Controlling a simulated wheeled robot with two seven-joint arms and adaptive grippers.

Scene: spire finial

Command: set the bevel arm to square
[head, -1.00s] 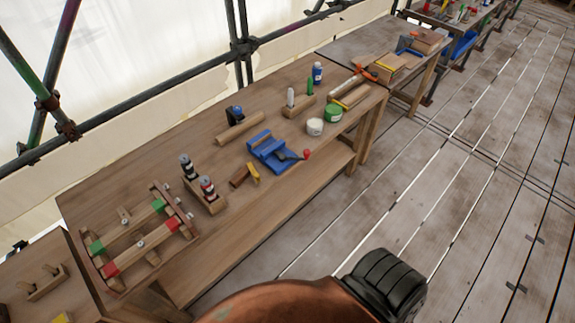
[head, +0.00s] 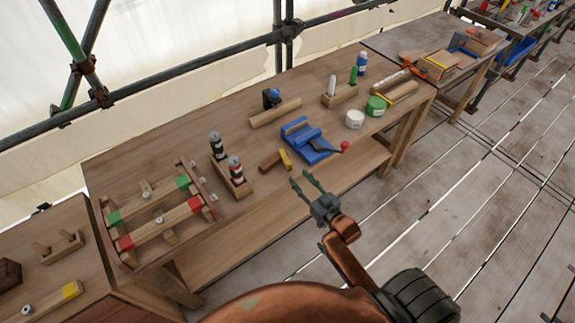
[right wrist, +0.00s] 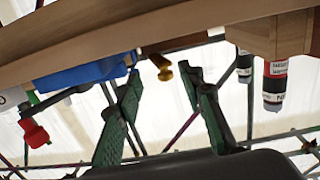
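The small tool that looks like the bevel lies near the bench's front edge in the head view. It has a brown wooden stock (head: 270,161) and a short yellow arm (head: 286,159) at its right end, set at an angle to the stock; the exact angle is too small to tell. In the right wrist view, a yellow, brass-like piece (right wrist: 160,66) shows between and beyond the fingertips. My right gripper (head: 300,177) is open and empty, just in front of the bench edge, apart from the tool; its fingers also show in the right wrist view (right wrist: 161,80). My left gripper is out of view.
White (head: 355,119) and green (head: 376,106) tubs stand right.

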